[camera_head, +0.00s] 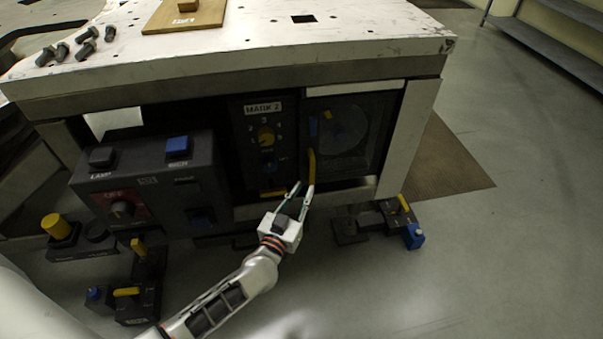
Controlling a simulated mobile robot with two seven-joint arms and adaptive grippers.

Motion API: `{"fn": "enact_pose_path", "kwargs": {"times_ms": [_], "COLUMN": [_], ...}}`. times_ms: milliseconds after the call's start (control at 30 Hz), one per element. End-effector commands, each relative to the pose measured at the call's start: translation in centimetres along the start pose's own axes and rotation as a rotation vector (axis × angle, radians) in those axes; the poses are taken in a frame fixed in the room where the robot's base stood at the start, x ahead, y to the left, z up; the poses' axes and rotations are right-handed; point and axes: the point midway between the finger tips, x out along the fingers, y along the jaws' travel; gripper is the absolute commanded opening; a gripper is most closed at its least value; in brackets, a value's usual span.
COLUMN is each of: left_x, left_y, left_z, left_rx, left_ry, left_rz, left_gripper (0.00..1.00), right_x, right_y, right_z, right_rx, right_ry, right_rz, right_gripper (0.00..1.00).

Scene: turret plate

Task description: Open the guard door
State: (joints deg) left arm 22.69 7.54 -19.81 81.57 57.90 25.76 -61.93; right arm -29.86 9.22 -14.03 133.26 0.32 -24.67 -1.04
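The guard door (372,112) is a dark, see-through panel in the front of the bench, with a round shape behind it. It looks shut in its frame. A yellow upright handle (311,165) is at its left side. My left gripper (303,186) reaches up from below, its two thin fingers spread apart at the lower end of the handle. The right finger overlaps the handle's bottom in the picture; I cannot tell whether they touch. Nothing shows held between the fingers. My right gripper is not in view.
A dark control box (150,180) stands further left. Small switch boxes (385,215) sit below the door at right. Bolts (82,45) and a wooden board (185,17) lie on the bench top (340,38).

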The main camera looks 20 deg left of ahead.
Motion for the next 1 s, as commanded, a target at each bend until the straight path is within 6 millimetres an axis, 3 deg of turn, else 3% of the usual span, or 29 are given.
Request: {"fn": "enact_pose_path", "kwargs": {"times_ms": [600,1000], "left_x": [7.1,8.1], "left_y": [-0.1,-0.1], "left_z": [0.2,-0.2], "left_rx": [-0.001,-0.001], "left_ry": [0.000,0.004], "left_rz": [-0.006,-0.005], "left_gripper": [0.18,0.18], "right_x": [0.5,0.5], "right_y": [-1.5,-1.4], "right_z": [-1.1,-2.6], "right_rx": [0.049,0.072], "right_ry": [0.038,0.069], "right_rz": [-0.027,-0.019], "right_gripper": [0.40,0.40]}}
